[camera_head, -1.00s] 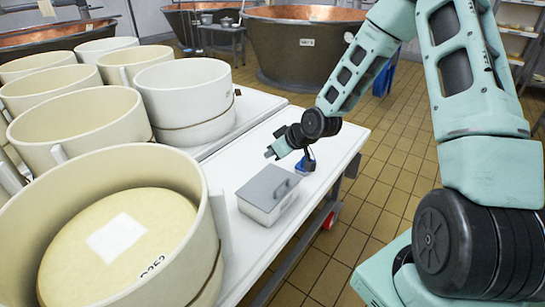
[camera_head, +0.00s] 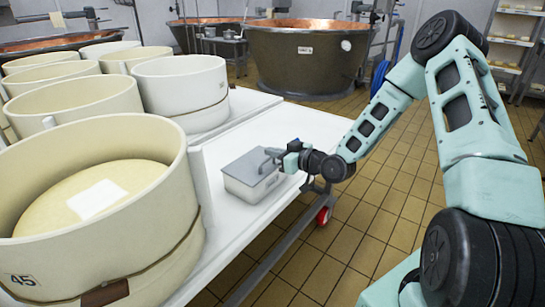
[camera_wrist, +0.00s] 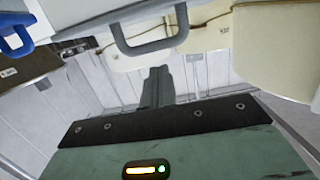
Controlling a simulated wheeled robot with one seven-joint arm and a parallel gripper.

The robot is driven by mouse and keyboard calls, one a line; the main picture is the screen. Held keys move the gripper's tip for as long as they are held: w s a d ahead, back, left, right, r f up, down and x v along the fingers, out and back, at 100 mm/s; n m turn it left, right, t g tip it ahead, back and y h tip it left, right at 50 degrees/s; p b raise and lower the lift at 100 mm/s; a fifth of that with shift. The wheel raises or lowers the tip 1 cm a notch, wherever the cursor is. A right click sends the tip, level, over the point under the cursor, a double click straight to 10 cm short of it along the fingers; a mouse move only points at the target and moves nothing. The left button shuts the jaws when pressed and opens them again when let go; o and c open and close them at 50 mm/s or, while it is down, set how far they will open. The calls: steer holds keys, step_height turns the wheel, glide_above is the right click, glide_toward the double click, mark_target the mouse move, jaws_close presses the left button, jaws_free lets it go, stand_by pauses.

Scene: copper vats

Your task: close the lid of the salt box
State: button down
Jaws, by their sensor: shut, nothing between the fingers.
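The salt box (camera_head: 245,190) is a pale box on the white table, with a flat grey lid (camera_head: 247,163) carrying a bar handle. The lid lies over the box top; I see no clear gap, but a small one would be too fine to tell. My gripper (camera_head: 273,154) is shut and empty, at the lid's far right side, close to the handle. Whether it touches the lid is unclear. In the wrist view the handle (camera_wrist: 150,42) shows at the top, beyond the dark fingers (camera_wrist: 157,85), and is not between them.
Several round cream moulds (camera_head: 95,205) fill the left of the white table (camera_head: 285,125), one close to the box. A blue item (camera_wrist: 16,36) shows at the wrist view's upper left. Copper vats (camera_head: 310,58) stand behind. Tiled floor lies open to the right.

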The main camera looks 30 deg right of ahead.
steer(key=shift+s+d+f+b, duration=0.1)
steer(key=shift+s+f+b, duration=0.1)
steer(key=shift+f+b, duration=0.25)
steer(key=shift+s+d+f+b, duration=0.15)
steer(key=shift+f+b, duration=0.1)
steer(key=shift+f, duration=0.25)
steer(key=shift+a, duration=0.1)
